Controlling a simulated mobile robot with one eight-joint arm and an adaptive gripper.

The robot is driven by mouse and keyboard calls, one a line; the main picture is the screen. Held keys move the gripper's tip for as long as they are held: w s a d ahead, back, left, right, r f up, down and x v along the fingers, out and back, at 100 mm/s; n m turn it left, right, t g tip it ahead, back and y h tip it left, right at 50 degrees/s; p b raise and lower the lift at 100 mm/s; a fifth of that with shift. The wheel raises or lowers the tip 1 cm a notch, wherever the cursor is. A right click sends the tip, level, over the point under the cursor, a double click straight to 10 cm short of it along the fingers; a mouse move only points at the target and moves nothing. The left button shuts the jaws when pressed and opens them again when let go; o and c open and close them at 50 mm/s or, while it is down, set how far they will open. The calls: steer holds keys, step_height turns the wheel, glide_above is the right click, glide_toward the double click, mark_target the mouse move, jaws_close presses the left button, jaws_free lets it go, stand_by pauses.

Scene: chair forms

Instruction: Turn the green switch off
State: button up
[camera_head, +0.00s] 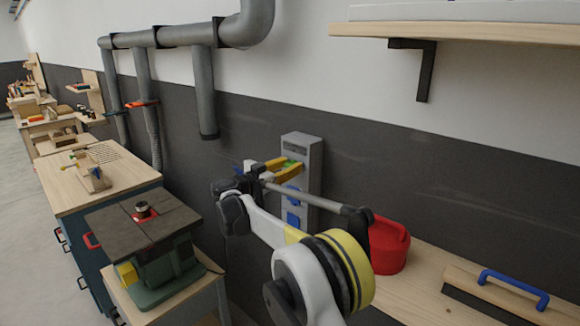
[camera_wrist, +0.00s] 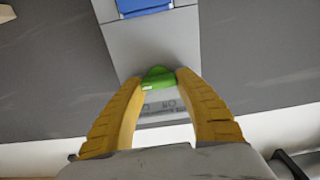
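The green switch (camera_head: 291,163) is a small rounded knob on the front of a grey wall box (camera_head: 314,160). In the wrist view the green switch (camera_wrist: 158,77) lies between the tips of my yellow fingers, with the wall box (camera_wrist: 155,42) behind it. My gripper (camera_head: 286,168) is at the upper part of the box. In the wrist view my gripper (camera_wrist: 160,78) has a fingertip against each side of the knob, and the fingers curve inward onto it. Part of the switch is hidden by the fingers in the head view.
Blue socket covers (camera_head: 293,218) sit lower on the same box. A red canister (camera_head: 389,245) and a blue-handled tool (camera_head: 513,288) stand on the wooden bench at the right. A machine (camera_head: 145,245) stands at the left. A shelf (camera_head: 460,32) juts out above right.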

stand_by(0.4)
steer(key=n, duration=0.4)
steer(key=shift+w+n, duration=0.1)
steer(key=shift+n, duration=0.2)
steer(key=n, duration=0.4)
steer(key=shift+a+n, duration=0.15)
steer(key=shift+n, duration=0.15)
steer(key=n, duration=0.4)
steer(key=shift+w+f, duration=0.1)
steer(key=shift+f+n, duration=0.1)
steer(key=shift+n, duration=2.2)
steer(key=o, duration=1.2)
